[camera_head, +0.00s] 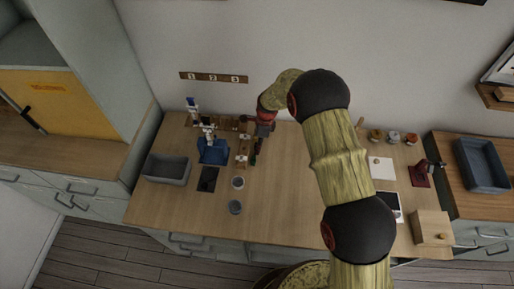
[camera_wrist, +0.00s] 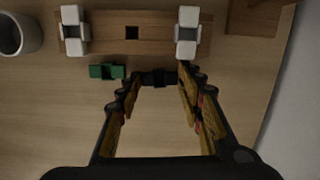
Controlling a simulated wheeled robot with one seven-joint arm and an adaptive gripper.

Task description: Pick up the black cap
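The black cap (camera_wrist: 158,77) is a small dark piece lying on the wooden table top in the wrist view. My gripper (camera_wrist: 160,76) has its two fingers wide apart, one at each end of the cap, which lies between the fingertips. I cannot tell whether the fingertips touch it. In the camera_head view my gripper (camera_head: 255,156) points down at the table beside a wooden strip, and the cap cannot be made out there.
A green piece (camera_wrist: 107,71) lies just left of the left fingertip. A wooden strip (camera_wrist: 158,30) with white fittings lies just beyond the cap. A grey cup (camera_wrist: 14,34) stands at the left.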

